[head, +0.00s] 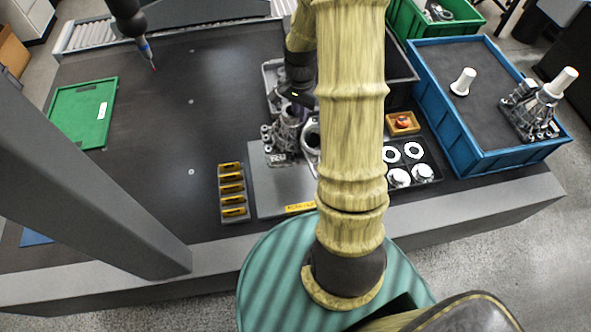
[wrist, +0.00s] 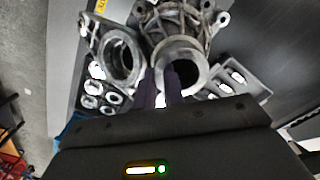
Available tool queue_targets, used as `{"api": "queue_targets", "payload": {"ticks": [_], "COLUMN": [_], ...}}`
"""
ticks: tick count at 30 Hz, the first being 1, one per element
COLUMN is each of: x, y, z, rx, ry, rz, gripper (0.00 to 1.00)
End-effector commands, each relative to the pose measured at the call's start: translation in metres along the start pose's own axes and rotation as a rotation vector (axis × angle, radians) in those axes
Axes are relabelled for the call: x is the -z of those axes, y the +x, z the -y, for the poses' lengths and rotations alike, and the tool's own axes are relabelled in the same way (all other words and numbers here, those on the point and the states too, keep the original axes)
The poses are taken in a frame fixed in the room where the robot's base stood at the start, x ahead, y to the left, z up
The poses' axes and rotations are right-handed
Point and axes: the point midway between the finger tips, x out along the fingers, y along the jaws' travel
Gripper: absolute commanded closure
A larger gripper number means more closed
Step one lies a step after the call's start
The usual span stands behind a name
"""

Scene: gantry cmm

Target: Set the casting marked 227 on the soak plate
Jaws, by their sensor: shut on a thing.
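A grey metal casting (head: 287,130) stands upright at the back of the flat grey plate (head: 275,190), which I take for the soak plate; it has a yellow label on its front edge. I cannot tell whether the casting touches the plate. In the wrist view, the fingers of my gripper (wrist: 168,88) are shut on the round tubular end of this casting (wrist: 180,50). A second casting with a wide ring (wrist: 118,55) is right beside it; it is partly behind my arm in the head view (head: 312,136). No 227 marking is readable.
A rack of yellow-marked blocks (head: 232,193) lies left of the plate. A black tray with white rings (head: 425,165) and a blue bin (head: 480,160) with another casting (head: 532,108) are at right. A probe (head: 140,40) hangs over clear table at left.

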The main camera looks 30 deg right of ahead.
Motion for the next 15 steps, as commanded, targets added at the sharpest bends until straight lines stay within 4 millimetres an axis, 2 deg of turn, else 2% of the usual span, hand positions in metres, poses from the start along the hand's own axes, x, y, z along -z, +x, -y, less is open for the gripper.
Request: {"api": "queue_targets", "payload": {"ticks": [3, 7, 15], "x": [0.001, 0.001, 0.001], "y": [-0.002, 0.006, 0.042], "z": [0.001, 0.001, 0.001], "rx": [0.004, 0.003, 0.002], "ry": [-0.002, -0.003, -0.003], "rz": [-0.005, -0.004, -0.003], "gripper": [1.0, 1.0, 1.0]}}
